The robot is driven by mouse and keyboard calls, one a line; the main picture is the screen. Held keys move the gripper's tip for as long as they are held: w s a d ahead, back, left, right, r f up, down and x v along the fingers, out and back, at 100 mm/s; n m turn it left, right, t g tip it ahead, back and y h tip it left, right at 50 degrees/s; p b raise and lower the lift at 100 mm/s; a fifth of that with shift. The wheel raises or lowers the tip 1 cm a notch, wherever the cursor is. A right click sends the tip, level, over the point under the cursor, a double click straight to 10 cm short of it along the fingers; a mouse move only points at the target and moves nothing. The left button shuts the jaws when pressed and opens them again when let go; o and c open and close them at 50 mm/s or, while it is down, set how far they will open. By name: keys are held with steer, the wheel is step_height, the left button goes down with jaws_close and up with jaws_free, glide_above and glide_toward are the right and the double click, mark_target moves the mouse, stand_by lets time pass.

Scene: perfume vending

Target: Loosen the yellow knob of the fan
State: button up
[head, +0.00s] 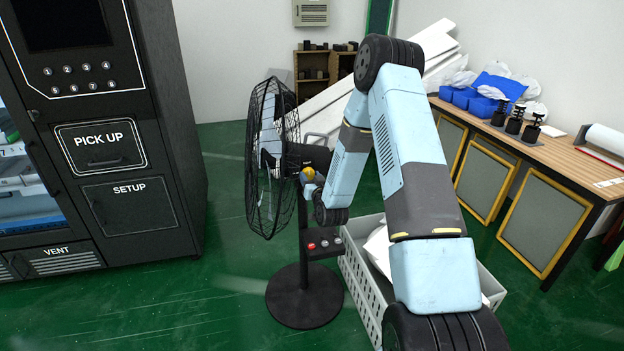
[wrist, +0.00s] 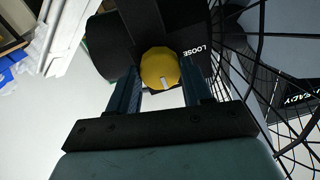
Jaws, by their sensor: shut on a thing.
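The black stand fan (head: 272,150) stands left of my arm, its round cage facing left. Its yellow knob (head: 308,174) shows on the side of the fan's neck, in front of my gripper. In the wrist view the yellow knob (wrist: 160,69) has a white pointer mark facing down, with "LOOSE" lettering to its right. My gripper (wrist: 158,80) has one finger on each side of the knob and is shut on it. In the head view my wrist partly hides the fan's neck.
A black vending machine (head: 120,200) stands to the left. A grey crate (head: 362,283) with white bags sits on the floor by the fan base (head: 304,310). A wooden workbench (head: 560,160) runs along the right. Green floor is clear between machine and fan.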

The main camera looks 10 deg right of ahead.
steer(key=shift+c, duration=1.4)
steer(key=shift+d, duration=0.15)
steer(key=shift+n, duration=0.3)
steer(key=n, duration=0.3)
steer(key=shift+a, duration=0.2)
steer(key=n, duration=0.5)
steer(key=shift+a, duration=0.1)
steer(key=n, duration=0.4)
steer(key=shift+g, duration=0.3)
steer(key=shift+a+n+h, duration=0.15)
steer(key=shift+n+h, duration=0.35)
steer(key=shift+n, duration=1.8)
steer(key=shift+f, duration=0.1)
